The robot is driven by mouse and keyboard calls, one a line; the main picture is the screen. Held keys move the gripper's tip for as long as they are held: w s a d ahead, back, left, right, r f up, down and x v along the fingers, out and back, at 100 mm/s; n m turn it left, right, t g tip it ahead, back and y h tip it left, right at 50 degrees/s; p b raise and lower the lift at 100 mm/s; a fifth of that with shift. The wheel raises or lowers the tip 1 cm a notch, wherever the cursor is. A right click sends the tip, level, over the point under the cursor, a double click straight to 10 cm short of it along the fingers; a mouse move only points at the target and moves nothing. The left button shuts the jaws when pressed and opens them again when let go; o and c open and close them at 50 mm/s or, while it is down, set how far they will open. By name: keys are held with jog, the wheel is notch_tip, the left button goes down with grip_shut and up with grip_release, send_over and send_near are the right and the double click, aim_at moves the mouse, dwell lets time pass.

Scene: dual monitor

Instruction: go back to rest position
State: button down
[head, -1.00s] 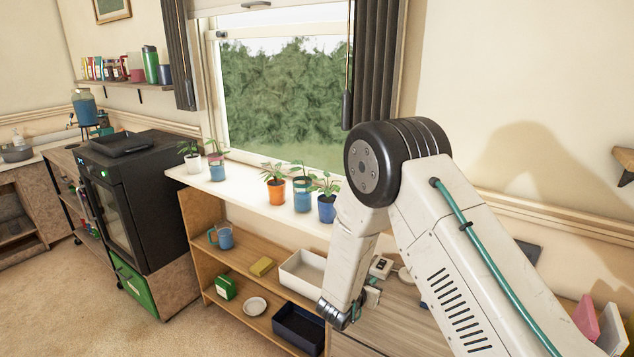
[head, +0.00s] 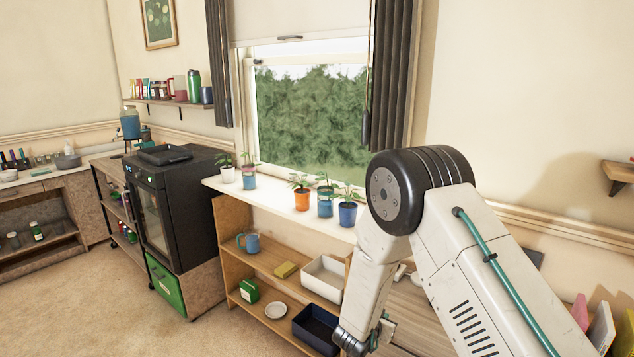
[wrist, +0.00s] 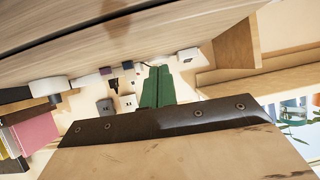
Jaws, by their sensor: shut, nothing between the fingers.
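My gripper (wrist: 157,86) shows in the wrist view as two green fingers side by side. They are shut with nothing between them. My arm (head: 430,215) folds at a dark round joint at the right of the head view. Its lower link reaches down beside the shelf, and the fingertips cannot be made out there. In the wrist view, small pale boxes (wrist: 105,106) and a wooden surface (wrist: 150,40) lie beyond the fingers.
A wooden shelf (head: 225,232) with a white tray (head: 322,285) and a dark blue tray (head: 316,325) stands left of my arm. Potted plants (head: 325,203) line the sill above it. A black cabinet (head: 180,215) stands further left. Carpet (head: 80,300) at lower left is clear.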

jog(key=s+a+f+n+g+y, duration=0.2)
jog(key=s+a+f+g+y, duration=0.1)
jog(key=s+a+y, duration=0.25)
jog(key=s+a+r+n+g+y, duration=0.3)
jog(key=s+r+g+y, duration=0.15)
jog(key=s+r, duration=0.65)
jog(key=s+d+r+h, duration=0.1)
jog(key=s+d+r, duration=0.4)
jog(key=s+r, duration=0.3)
jog(key=s+d+r+n+h, duration=0.1)
jog(key=s+d+r, duration=0.5)
jog(key=s+r, duration=0.3)
jog(key=s+d+r+n+g+h, duration=0.1)
jog(key=s+d+r, duration=0.4)
jog(key=s+r, duration=0.4)
jog(key=shift+d+r, duration=0.25)
jog(key=shift+r, duration=0.7)
jog(key=shift+s, duration=0.1)
